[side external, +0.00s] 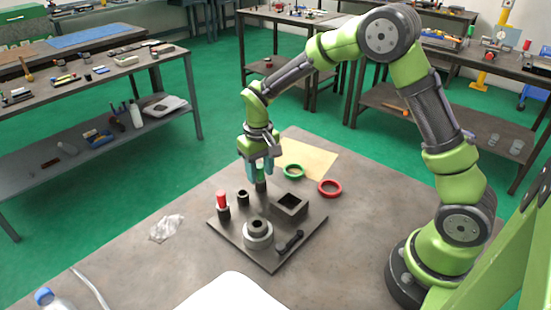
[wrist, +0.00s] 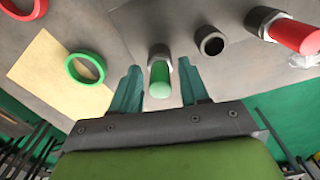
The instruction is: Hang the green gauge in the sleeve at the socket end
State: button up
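The green gauge (side external: 260,173) stands upright at the back corner of the dark base plate (side external: 225,228), its lower end in a dark sleeve (side external: 261,187). In the wrist view the green gauge (wrist: 160,78) shows a light collar below its green handle. My gripper (side external: 260,172) is above the sleeve, fingers pointing down on either side of the gauge. In the wrist view my gripper (wrist: 160,66) is open, with a gap on both sides of the gauge. An empty sleeve (side external: 243,198) stands in the middle of the row. A red gauge (side external: 222,199) stands in the sleeve at the other end.
A round chuck (side external: 258,234), a square open socket block (side external: 291,205) and a dark wrench-like tool (side external: 290,242) are on the plate. A green ring (side external: 293,171) lies on a yellow sheet (side external: 318,162), with a red ring (side external: 330,188) nearby. Crumpled clear wrap (side external: 167,228) lies left.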

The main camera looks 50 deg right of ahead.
jog(key=shift+o, duration=0.3)
notch_tip(320, 180, up, 17)
dwell(0.5)
jog(key=s+r+m+t+y, duration=0.1)
jog(key=s+t, duration=0.6)
jog(key=s, duration=1.4)
jog(key=shift+a+r+m+y, duration=0.4)
jog(key=shift+r+y, duration=0.1)
jog(key=shift+r, duration=0.15)
